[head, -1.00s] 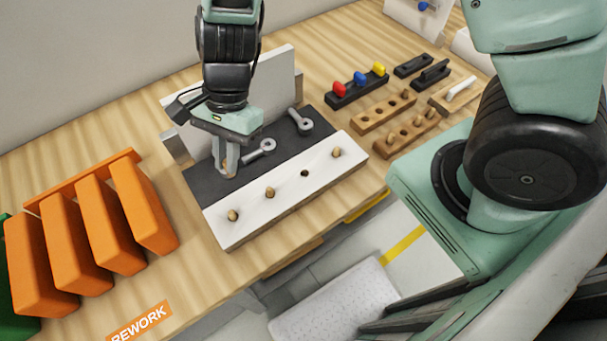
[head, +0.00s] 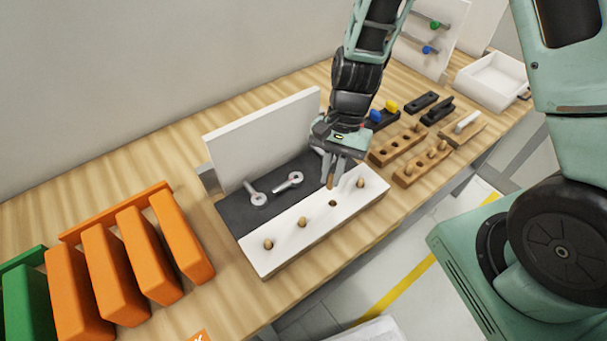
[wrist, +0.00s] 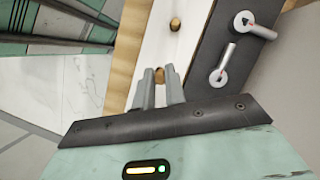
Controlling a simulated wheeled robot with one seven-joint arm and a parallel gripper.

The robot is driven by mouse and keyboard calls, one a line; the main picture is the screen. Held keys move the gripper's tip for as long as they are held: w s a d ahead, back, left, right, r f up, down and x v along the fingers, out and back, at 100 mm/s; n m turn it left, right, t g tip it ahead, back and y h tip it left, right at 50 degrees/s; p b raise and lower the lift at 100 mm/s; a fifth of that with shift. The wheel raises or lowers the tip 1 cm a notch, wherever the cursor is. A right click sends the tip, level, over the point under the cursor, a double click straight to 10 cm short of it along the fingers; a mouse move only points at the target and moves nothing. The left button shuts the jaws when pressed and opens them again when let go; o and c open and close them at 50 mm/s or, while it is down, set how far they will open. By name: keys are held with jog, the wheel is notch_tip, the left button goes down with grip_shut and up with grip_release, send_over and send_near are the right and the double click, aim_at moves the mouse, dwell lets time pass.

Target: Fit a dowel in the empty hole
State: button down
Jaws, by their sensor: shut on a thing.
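A white board (head: 282,238) lies on the bench with wooden dowels standing in it: two on the left (head: 268,244) (head: 302,222) and one on the right (head: 361,182). The dark empty hole (head: 333,203) sits between the middle and right dowels. My gripper (head: 333,176) is shut on a wooden dowel (head: 330,183), held tip down just above and behind the hole, apart from the board. In the wrist view, the dowel end (wrist: 159,75) shows between the fingers, and a standing dowel (wrist: 175,24) lies beyond. The hole is not visible there.
A dark mat (head: 240,213) with metal fittings (head: 288,182) lies behind the board, before a white upright panel (head: 262,135). Wooden blocks (head: 420,165) and dark holders (head: 437,110) lie at right.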

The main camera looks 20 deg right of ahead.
aim_at(331, 208)
jog(key=f+b, duration=0.2)
jog(key=d+f+b, duration=0.1)
jog(key=f+b, duration=0.1)
jog(key=shift+s+d+f, duration=0.1)
jog(key=shift+s, duration=0.1)
jog(key=shift+f, duration=0.6)
jog(key=shift+f+b, duration=1.05)
jog(key=shift+f, duration=0.3)
dwell(2.2)
jog(key=c, duration=1.4)
grip_release()
jog(key=shift+r, duration=0.15)
